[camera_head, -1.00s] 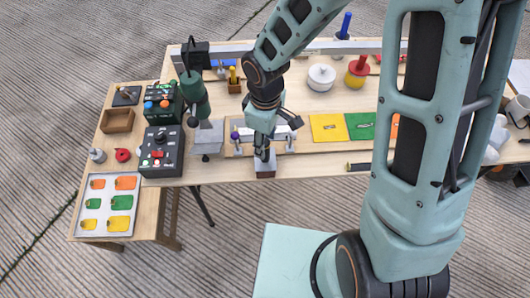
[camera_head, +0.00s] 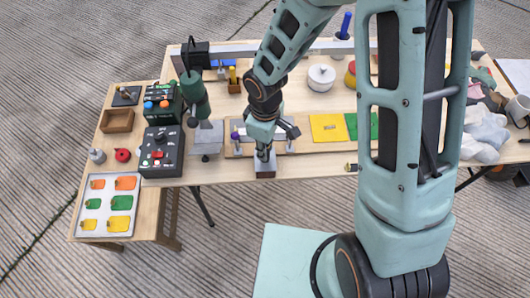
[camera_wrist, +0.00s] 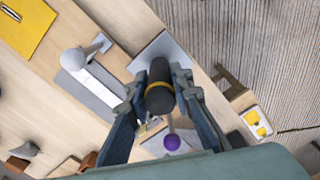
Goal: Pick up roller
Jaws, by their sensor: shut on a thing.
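My gripper (camera_head: 264,155) points down at the front edge of the long table. In the wrist view, my gripper (camera_wrist: 160,95) is shut on a dark cylinder with a yellow band, which looks like the roller (camera_wrist: 160,90). One finger presses on each side of it. In the head view I cannot make the roller out behind the fingers.
A purple knob (camera_wrist: 172,142) stands close to the fingers. A pale ball-topped post (camera_wrist: 76,60) is on the other side. A black control box (camera_head: 161,152) stands to the left. A yellow square (camera_head: 327,128) lies flat to the right. My own arm hides part of the table.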

